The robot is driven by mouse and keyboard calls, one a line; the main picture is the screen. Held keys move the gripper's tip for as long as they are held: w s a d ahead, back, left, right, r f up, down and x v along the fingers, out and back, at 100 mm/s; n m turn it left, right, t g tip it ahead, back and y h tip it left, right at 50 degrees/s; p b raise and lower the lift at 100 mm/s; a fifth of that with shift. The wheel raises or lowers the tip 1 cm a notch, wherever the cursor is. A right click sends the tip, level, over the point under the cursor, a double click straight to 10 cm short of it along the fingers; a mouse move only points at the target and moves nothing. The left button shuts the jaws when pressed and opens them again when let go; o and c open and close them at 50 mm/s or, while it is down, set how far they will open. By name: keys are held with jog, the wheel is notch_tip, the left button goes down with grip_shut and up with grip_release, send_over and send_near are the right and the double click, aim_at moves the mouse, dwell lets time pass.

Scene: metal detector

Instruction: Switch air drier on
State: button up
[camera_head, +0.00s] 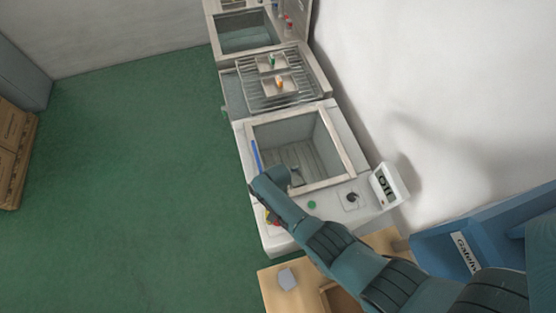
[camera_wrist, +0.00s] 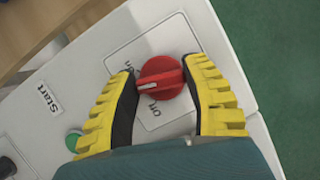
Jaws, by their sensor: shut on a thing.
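The air drier is the white machine (camera_head: 243,152) with an open square basin. Its red rotary knob (camera_wrist: 162,78) sits on a white plate with an "Off" label (camera_wrist: 152,111) and another label at upper left, hard to read. The knob's white mark points left, between the two labels. My gripper (camera_wrist: 160,74) has its yellow-and-black fingers on both sides of the knob and is shut on it. In the head view my gripper (camera_head: 270,215) is over the machine's front left corner and the knob is hidden. A small display (camera_head: 386,186) reads "Off".
A green button (camera_wrist: 74,141) lies beside a "Start" label (camera_wrist: 48,97); the button also shows in the head view (camera_head: 312,204). A dark knob (camera_head: 351,199) is nearby. A wire rack (camera_head: 250,90) with trays stands behind. A blue container (camera_head: 440,250) is at right.

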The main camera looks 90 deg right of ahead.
jog(key=m+t+p, duration=0.2)
jog(key=m, duration=0.3)
jog(key=shift+m, duration=0.3)
jog(key=shift+f+h, duration=0.1)
jog(key=shift+h, duration=0.2)
jog(key=o, duration=1.2)
jog(key=v, duration=1.2)
jog(key=shift+s+p, duration=0.15)
jog(key=shift+p, duration=0.15)
